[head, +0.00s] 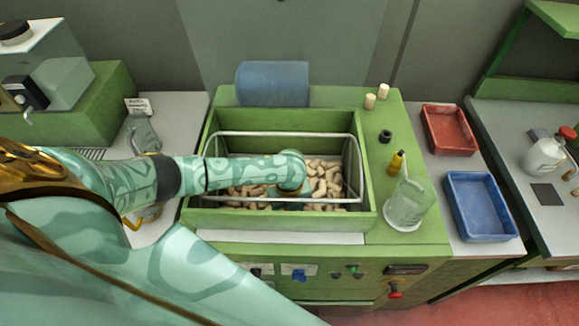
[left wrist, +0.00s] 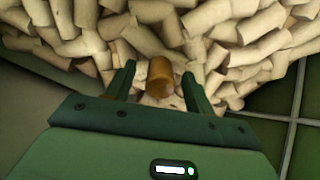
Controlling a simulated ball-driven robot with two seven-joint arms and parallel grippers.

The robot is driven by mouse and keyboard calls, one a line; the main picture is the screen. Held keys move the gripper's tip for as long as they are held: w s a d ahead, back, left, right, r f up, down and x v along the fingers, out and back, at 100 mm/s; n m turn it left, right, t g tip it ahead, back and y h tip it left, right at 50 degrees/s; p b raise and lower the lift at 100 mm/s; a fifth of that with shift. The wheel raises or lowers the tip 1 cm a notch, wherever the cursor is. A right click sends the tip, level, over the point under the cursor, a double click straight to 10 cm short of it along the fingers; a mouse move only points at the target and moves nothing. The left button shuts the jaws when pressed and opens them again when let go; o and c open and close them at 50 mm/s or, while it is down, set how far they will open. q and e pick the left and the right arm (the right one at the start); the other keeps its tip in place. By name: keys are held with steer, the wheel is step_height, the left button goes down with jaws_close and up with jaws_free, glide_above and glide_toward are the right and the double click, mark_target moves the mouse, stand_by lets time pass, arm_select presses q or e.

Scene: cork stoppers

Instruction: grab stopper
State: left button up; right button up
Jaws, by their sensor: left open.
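Many pale cork stoppers (head: 322,180) lie heaped in the green bin of the machine (head: 365,185). They fill the upper part of the left wrist view (left wrist: 230,25). My left arm reaches over the bin from the left, and its hand points down into the heap. My left gripper (left wrist: 159,72) is open, with one finger on either side of a darker brown stopper (left wrist: 160,78). I cannot tell whether the fingers touch it. In the head view my wrist hides most of the gripper and this stopper. My right gripper is not in view.
A metal rail (head: 285,134) frames the bin opening. A blue roller (head: 272,84) stands behind it. A glass beaker (head: 408,205), a yellow bottle (head: 396,163) and two upright corks (head: 383,91) stand to the right. Red (head: 450,130) and blue (head: 480,207) trays lie further right.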

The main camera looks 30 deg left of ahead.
arm_select(q)
steer(key=shift+f, duration=0.3)
steer(key=shift+r, duration=0.1)
steer(key=c, duration=1)
